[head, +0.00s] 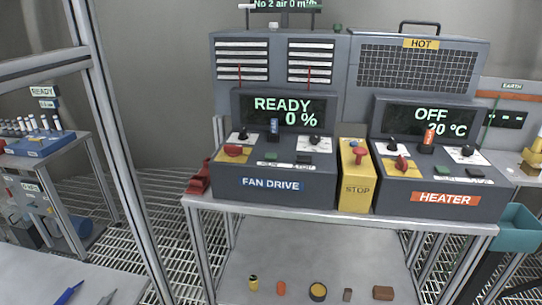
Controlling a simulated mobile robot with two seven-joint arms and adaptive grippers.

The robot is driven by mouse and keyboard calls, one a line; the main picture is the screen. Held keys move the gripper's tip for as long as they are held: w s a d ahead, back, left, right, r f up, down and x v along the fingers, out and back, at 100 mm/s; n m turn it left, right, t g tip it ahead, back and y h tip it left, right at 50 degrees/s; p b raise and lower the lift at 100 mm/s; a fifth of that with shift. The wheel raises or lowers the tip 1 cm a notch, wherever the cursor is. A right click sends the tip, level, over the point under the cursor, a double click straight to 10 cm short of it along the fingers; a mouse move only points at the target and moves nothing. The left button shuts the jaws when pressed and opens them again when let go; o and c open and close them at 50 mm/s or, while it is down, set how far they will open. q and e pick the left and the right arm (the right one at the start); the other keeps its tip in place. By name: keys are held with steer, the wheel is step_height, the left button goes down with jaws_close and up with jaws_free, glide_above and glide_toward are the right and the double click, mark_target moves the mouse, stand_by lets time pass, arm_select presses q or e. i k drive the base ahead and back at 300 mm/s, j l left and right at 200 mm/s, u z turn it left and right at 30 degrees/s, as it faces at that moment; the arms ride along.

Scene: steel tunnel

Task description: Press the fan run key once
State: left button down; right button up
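The fan drive (273,199) is a dark grey console on the bench, with a blue "FAN DRIVE" label. Its screen (283,111) reads "READY 0 %". On its sloping panel, a small green key (270,156) sits beside a dark key (304,159); the white label under them is too small to read fully. I take the green one as the run key. Black knobs, a blue-tagged part (274,127) and a red handle on a yellow plate (233,151) are around the keys. Neither of my grippers is in view.
A yellow "STOP" box (356,187) with a red part stands right of the fan drive. Beyond it is the heater console (436,197), reading "OFF 20 °C". A metal post (110,130) rises on the left. Small items lie on the lower shelf (330,262).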

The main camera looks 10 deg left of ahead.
mark_target(269, 156)
steer(key=i+l+u, duration=0.25)
steer(key=l, duration=0.4)
steer(key=i+l+u, duration=0.25)
steer(key=i+l, duration=0.15)
steer(key=l, duration=0.35)
steer(key=i+l+u, duration=0.15)
steer(key=l, duration=0.25)
